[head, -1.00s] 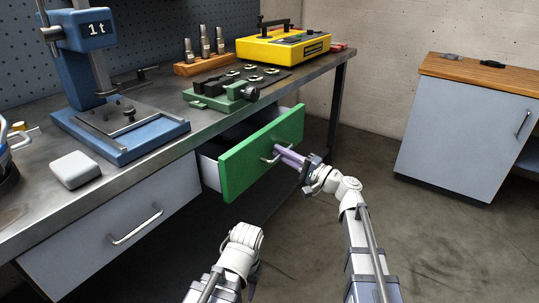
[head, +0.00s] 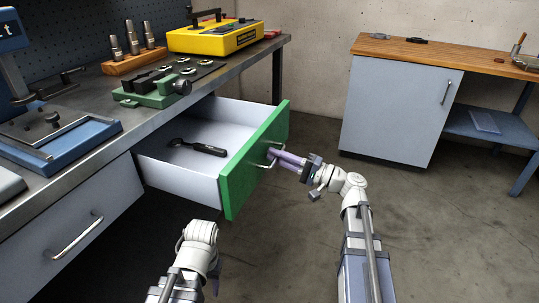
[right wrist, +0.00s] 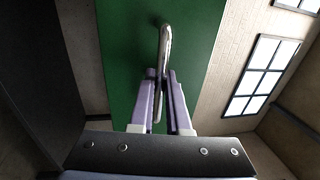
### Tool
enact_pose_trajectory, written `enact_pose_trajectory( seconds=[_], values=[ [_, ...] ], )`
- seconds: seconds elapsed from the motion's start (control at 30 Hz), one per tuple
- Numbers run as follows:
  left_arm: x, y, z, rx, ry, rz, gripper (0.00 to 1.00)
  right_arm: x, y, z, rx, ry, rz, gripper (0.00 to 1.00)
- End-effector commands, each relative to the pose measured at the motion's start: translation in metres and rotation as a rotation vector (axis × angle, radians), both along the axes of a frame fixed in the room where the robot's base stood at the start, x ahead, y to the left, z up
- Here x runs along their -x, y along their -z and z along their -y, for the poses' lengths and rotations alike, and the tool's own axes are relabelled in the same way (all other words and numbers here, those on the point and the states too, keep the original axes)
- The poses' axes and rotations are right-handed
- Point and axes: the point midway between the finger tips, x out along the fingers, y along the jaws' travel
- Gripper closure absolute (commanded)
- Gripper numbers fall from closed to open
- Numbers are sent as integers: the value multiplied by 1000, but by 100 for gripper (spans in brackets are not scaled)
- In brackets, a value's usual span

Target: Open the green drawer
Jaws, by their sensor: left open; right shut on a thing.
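The green drawer (head: 255,160) stands well out from under the workbench, and its white inside shows. A black-handled tool (head: 197,148) lies on the drawer floor. My right gripper (head: 274,154) is at the drawer's front and shut on its metal bar handle (head: 264,163). In the right wrist view the handle (right wrist: 164,50) runs between the two purple fingers (right wrist: 160,95), against the green front (right wrist: 125,50). My left gripper (head: 214,284) hangs low in front of the bench, apart from the drawer; its fingers are mostly hidden by my wrist.
A grey drawer with a bar handle (head: 73,238) is shut at the lower left. A grey cabinet (head: 398,110) stands at right; the floor between is clear.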

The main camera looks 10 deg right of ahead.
Motion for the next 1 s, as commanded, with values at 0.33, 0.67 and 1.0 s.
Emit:
enact_pose_trajectory(
  seconds=[0.33, 0.67, 1.0],
  values=[
    [0, 0, 0, 0, 0, 0, 50, 2, 1, 1, 3, -3, -1, 100],
    [0, 0, 0, 0, 0, 0, 50, 1, 0, 1, 1, -2, 0, 73],
    [0, 8, 0, 0, -1, 0, 50, 19, 8, 26, 0, 3, -1, 73]
  ],
)
